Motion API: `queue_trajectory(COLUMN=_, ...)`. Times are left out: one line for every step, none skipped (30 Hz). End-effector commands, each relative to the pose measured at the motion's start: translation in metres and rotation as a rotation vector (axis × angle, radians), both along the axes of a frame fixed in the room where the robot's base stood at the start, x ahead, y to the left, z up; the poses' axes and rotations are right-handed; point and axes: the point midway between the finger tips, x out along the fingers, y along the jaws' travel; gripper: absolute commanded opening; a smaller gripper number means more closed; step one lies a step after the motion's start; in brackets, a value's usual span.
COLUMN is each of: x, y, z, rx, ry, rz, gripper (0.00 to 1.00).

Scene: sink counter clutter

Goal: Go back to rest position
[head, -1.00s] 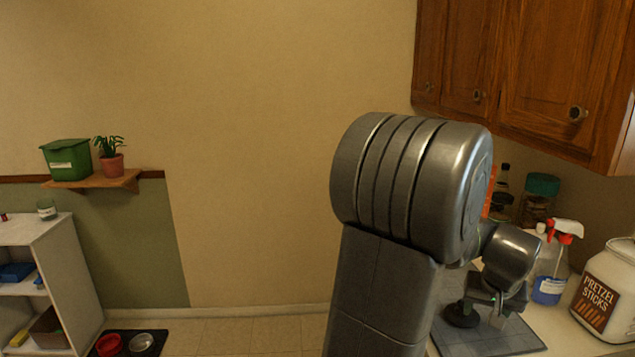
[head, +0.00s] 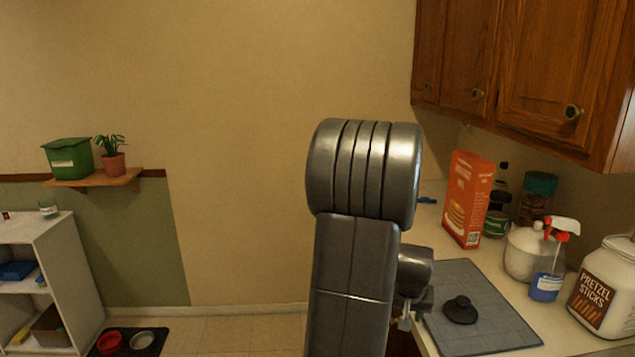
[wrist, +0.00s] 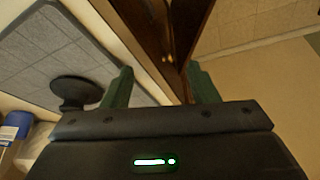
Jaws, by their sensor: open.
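My gripper (wrist: 160,88) shows in the wrist view with its two green fingers spread apart and nothing between them. It hangs over the front edge of the counter, beside the grey mat. In the head view my gripper (head: 405,318) is small and partly hidden behind my arm, at the left edge of the mat. My arm stands upright in the middle of the head view.
A grey mat (head: 490,325) bears a black knobbed object (head: 460,310). Behind it stand an orange box (head: 467,198), a white pot (head: 525,255), a blue-labelled spray bottle (head: 546,288) and a pretzel jar (head: 607,290). Wooden cabinets (head: 540,75) hang above. Floor lies left.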

Motion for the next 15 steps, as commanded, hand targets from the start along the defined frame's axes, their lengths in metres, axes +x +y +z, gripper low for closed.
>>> queue_trajectory(x=0.003, y=0.006, z=-0.003, rx=0.0, ry=0.001, rz=0.009, gripper=0.53)
queue_trajectory(x=0.004, y=0.008, z=-0.004, rx=0.0, ry=0.001, rz=0.011, gripper=0.53)
queue_trajectory(x=0.005, y=0.011, z=-0.005, rx=0.0, ry=0.0, rz=0.013, gripper=0.53)
queue_trajectory(x=0.006, y=0.013, z=-0.006, rx=0.0, ry=-0.001, rz=0.015, gripper=0.53)
queue_trajectory(x=0.007, y=0.014, z=-0.007, rx=-0.001, ry=-0.001, rz=0.017, gripper=0.53)
queue_trajectory(x=0.007, y=0.016, z=-0.008, rx=0.0, ry=-0.001, rz=0.018, gripper=0.53)
queue_trajectory(x=0.008, y=0.016, z=-0.008, rx=0.0, ry=-0.001, rz=0.019, gripper=0.53)
queue_trajectory(x=0.008, y=0.017, z=-0.008, rx=0.0, ry=0.0, rz=0.019, gripper=0.53)
queue_trajectory(x=0.008, y=0.018, z=-0.009, rx=0.0, ry=0.0, rz=0.021, gripper=0.53)
queue_trajectory(x=0.008, y=0.018, z=-0.009, rx=0.0, ry=0.0, rz=0.021, gripper=0.53)
queue_trajectory(x=0.008, y=0.018, z=-0.009, rx=0.0, ry=0.0, rz=0.021, gripper=0.53)
queue_trajectory(x=0.008, y=0.018, z=-0.009, rx=0.0, ry=-0.001, rz=0.019, gripper=0.53)
queue_trajectory(x=0.008, y=0.018, z=-0.009, rx=0.0, ry=-0.001, rz=0.019, gripper=0.53)
queue_trajectory(x=0.008, y=0.018, z=-0.009, rx=0.0, ry=-0.001, rz=0.019, gripper=0.53)
queue_trajectory(x=0.008, y=0.017, z=-0.009, rx=0.0, ry=-0.001, rz=0.019, gripper=0.53)
